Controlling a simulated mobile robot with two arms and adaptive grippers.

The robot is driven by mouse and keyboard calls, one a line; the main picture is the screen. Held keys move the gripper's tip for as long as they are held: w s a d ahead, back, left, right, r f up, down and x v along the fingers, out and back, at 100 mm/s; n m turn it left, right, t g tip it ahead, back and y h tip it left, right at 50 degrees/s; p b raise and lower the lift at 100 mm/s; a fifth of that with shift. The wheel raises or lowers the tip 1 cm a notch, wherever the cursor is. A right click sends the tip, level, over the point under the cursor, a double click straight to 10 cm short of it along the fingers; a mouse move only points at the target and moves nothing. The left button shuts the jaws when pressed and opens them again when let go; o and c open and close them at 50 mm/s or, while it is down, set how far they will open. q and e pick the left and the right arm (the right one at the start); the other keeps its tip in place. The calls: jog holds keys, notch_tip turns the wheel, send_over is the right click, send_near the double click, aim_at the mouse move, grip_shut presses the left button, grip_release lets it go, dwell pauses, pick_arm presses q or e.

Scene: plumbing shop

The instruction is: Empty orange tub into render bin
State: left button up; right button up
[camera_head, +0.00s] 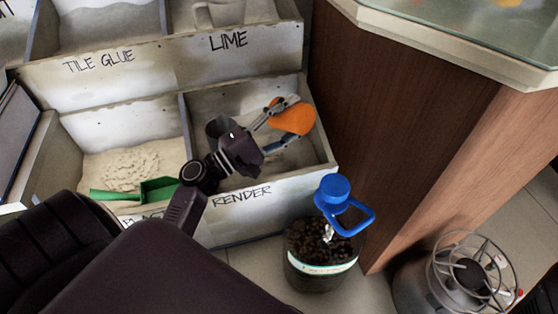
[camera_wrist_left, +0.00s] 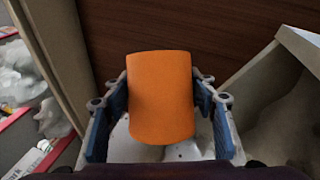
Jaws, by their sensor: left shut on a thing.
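My left gripper (camera_head: 279,125) is shut on the orange tub (camera_head: 292,117) and holds it over the right part of the render bin (camera_head: 240,196). In the left wrist view the tub (camera_wrist_left: 160,100) sits between the two blue-padded fingers of the left gripper (camera_wrist_left: 161,88). The tub looks tilted; its mouth and contents are hidden. Pale material shows below it in the bin. The bin's wall carries the word RENDER. My right gripper is not in view.
A green scoop (camera_head: 150,189) lies in the bin to the left. A wooden counter (camera_head: 400,110) rises close on the right. A dark bucket with a blue-handled thing (camera_head: 333,190) stands in front.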

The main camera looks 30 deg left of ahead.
pick_arm(q)
jog(key=shift+a+r+n+t, duration=0.2)
jog(key=shift+a+n+t, duration=0.1)
jog(key=shift+n, duration=0.6)
jog(key=shift+w+a+r+n+y, duration=0.15)
jog(key=shift+a+n+y, duration=0.2)
jog(key=shift+n, duration=0.35)
dwell(0.4)
